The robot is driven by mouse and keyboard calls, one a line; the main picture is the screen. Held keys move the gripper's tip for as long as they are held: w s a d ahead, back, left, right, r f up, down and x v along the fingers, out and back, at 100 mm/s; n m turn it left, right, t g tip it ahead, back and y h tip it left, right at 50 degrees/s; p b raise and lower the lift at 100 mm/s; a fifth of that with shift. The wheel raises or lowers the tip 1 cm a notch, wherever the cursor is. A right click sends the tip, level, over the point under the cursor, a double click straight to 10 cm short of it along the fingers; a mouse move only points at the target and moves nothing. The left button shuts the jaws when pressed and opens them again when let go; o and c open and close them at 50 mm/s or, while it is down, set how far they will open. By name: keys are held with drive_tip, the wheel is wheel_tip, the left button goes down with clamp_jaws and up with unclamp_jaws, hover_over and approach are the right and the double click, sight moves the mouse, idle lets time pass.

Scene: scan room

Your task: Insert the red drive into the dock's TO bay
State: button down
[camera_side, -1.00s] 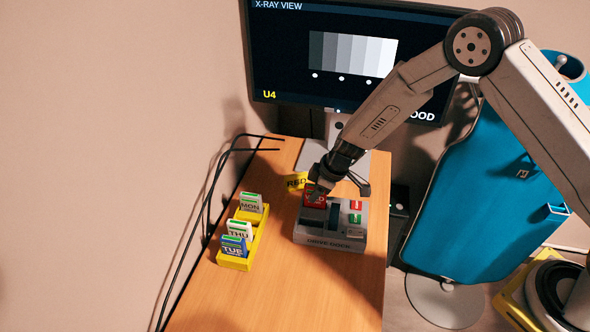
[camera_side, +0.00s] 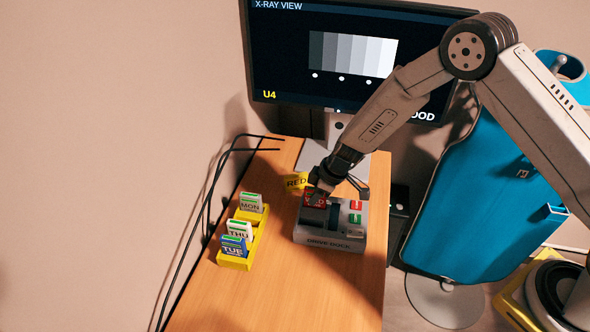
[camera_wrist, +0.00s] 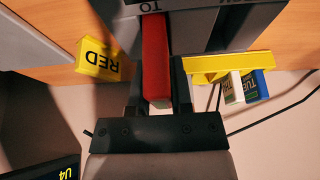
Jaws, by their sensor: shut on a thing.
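The grey drive dock (camera_side: 330,243) stands on the wooden table, its front label facing the side camera. My gripper (camera_side: 325,188) is over the back left of the dock, shut on the red drive (camera_side: 314,199). In the wrist view, the red drive (camera_wrist: 155,62) lies between my gripper's two dark fingers (camera_wrist: 157,85). Its far end meets the dock (camera_wrist: 210,25) beside the TO label (camera_wrist: 148,6). How deep it sits in the bay cannot be told. The dock's right part shows small red and green labelled pieces.
A yellow rack (camera_side: 234,262) with the MON, THU and TUE drives stands left of the dock. A yellow RED sign (camera_side: 296,181) stands just behind the dock. A monitor (camera_side: 340,60) is at the back. The front of the table is clear.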

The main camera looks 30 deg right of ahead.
drive_tip(key=shift+f, duration=0.2)
drive_tip(key=shift+c, duration=1.4)
unclamp_jaws()
drive_tip(key=shift+r, duration=0.15)
drive_tip(key=shift+r, duration=3.35)
drive_tip(key=shift+r, duration=0.1)
